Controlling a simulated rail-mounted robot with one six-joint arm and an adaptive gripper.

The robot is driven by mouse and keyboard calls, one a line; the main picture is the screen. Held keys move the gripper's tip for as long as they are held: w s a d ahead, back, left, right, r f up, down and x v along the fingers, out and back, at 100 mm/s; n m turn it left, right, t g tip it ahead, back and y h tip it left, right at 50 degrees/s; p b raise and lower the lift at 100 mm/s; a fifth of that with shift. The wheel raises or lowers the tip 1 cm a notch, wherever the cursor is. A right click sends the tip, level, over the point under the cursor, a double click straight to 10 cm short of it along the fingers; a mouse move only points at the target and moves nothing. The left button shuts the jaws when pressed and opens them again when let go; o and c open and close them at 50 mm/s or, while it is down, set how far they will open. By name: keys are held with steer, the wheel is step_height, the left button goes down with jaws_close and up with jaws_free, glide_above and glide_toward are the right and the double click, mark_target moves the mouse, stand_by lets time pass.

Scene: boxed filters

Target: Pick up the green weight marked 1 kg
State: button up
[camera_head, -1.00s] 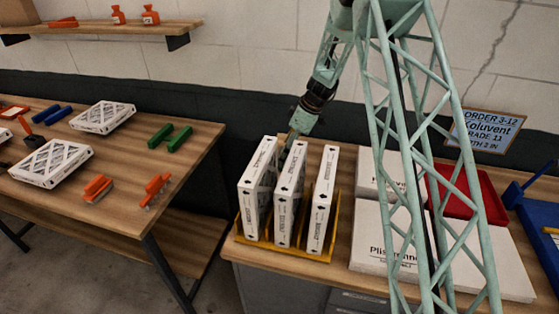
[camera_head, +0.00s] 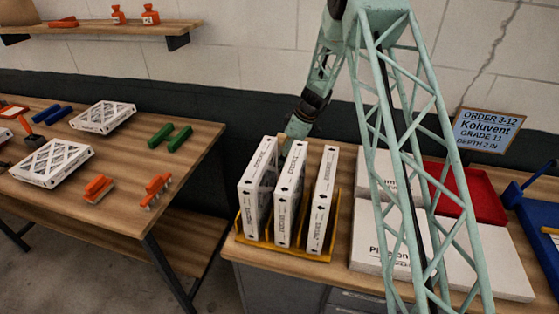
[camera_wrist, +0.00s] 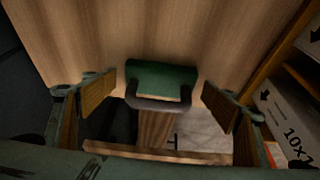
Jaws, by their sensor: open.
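A green weight (camera_wrist: 165,74) with a dark curved handle (camera_wrist: 160,104) sits on the wooden bench top in the wrist view. No marking on it can be read. My gripper (camera_wrist: 158,90) is open, with one finger on each side of the weight and gaps between. Whether the fingers are at the handle's height I cannot tell. In the head view my gripper is behind the rack of upright white filter boxes (camera_head: 290,205). The boxes hide its fingertips and the weight.
The filter boxes stand in a yellow rack (camera_head: 285,252) close in front of my gripper. Flat white boxes (camera_head: 385,240) and a red tray (camera_head: 465,192) lie to the right. A dark wall is behind. The left bench holds filters and green pieces (camera_head: 180,138).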

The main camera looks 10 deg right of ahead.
steer(key=c, duration=1.5)
steer(key=shift+w+r, duration=0.1)
steer(key=shift+r, duration=0.15)
steer(key=shift+r, duration=4.8)
